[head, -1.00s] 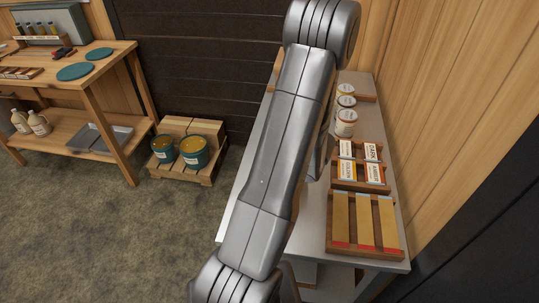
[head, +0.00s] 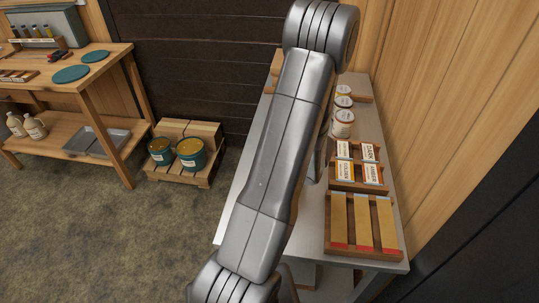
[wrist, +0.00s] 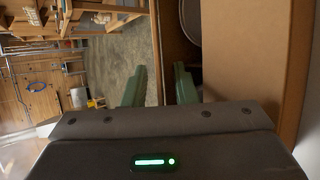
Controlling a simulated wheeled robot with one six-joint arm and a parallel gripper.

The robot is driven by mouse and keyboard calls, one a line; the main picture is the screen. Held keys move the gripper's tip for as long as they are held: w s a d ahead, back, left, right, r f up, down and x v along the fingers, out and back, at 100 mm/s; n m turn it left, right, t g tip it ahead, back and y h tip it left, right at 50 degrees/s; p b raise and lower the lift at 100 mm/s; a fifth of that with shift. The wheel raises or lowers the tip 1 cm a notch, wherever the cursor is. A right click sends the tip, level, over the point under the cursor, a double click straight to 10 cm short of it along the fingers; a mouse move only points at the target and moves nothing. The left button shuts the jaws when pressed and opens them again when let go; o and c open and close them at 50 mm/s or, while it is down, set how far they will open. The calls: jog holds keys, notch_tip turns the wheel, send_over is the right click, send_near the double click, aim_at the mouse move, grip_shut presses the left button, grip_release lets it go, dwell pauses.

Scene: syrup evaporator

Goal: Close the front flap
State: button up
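In the wrist view, my gripper (wrist: 159,80) shows two green fingers standing apart, with nothing gripped between them. A cardboard box (wrist: 245,60) fills the right side, its large tan panel just right of the right finger. Left of that panel is a dark brown opening with a round grey rim inside it. I cannot tell for sure which panel is the front flap, nor whether the right finger touches the cardboard. In the head view my arm hides most of the box area and my gripper is out of sight.
A grey table (head: 313,215) along the right wall holds several cans, a label tray (head: 358,167) and a wooden tray (head: 362,225) of strips. A pallet (head: 185,170) with two teal buckets stands on the floor. A wooden workbench (head: 105,62) is at left. The floor between is clear.

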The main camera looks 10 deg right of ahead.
jog(key=shift+r, duration=0.1)
jog(key=b+v, duration=0.1)
jog(key=v, duration=1.2)
jog(key=shift+s+d, duration=0.2)
jog(key=shift+s, duration=0.1)
jog(key=shift+r, duration=0.1)
